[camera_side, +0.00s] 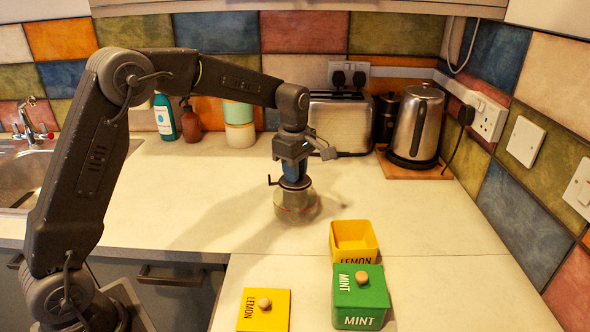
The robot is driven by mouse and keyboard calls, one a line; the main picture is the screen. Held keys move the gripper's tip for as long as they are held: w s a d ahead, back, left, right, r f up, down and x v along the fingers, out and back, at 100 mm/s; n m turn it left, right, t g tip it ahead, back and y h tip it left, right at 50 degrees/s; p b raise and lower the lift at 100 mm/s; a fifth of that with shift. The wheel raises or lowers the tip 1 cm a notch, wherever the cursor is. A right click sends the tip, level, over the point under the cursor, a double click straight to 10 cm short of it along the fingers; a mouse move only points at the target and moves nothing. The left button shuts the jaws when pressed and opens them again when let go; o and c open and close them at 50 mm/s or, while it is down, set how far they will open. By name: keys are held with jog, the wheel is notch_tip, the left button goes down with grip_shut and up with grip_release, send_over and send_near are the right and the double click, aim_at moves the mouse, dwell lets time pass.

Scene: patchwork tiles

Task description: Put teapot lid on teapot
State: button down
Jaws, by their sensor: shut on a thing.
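The teapot (298,210) is a squat, see-through glass vessel standing on the worktop in the middle of the view. My gripper (294,178) points straight down right above it and is shut on the teapot lid (295,184), which shows as a dark disc at the top of the pot. The fingers cover most of the lid. I cannot tell whether the lid touches the rim or hangs just above it.
A yellow LEMON box (354,238), open on top, stands behind a green lidded MINT box (360,300). A yellow LEMON lid (264,310) lies left of them. A toaster (341,120) and a kettle (416,125) stand behind the teapot. The worktop around the teapot is clear.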

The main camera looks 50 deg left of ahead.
jog(key=shift+f, duration=0.15)
jog(key=c, duration=1)
grip_release()
notch_tip(320, 180, up, 12)
jog(key=s+d+r+m+t, duration=0.1)
jog(key=s+r+m, duration=0.1)
jog(key=s+m, duration=0.15)
jog(key=s+d+r+m, duration=0.1)
jog(key=s+r+m, duration=0.1)
jog(key=s, duration=0.3)
jog(key=s+d+f+m+t, duration=0.1)
jog(key=s+f+m+t, duration=0.1)
jog(key=s+m, duration=0.5)
jog(key=s+d+f+m+t, duration=0.2)
jog(key=s+f+m, duration=0.3)
jog(key=s, duration=0.8)
jog(key=m, duration=0.2)
jog(key=shift+s+d+f+m, duration=0.15)
jog(key=shift+s+f+m, duration=0.15)
jog(key=shift+m, duration=0.05)
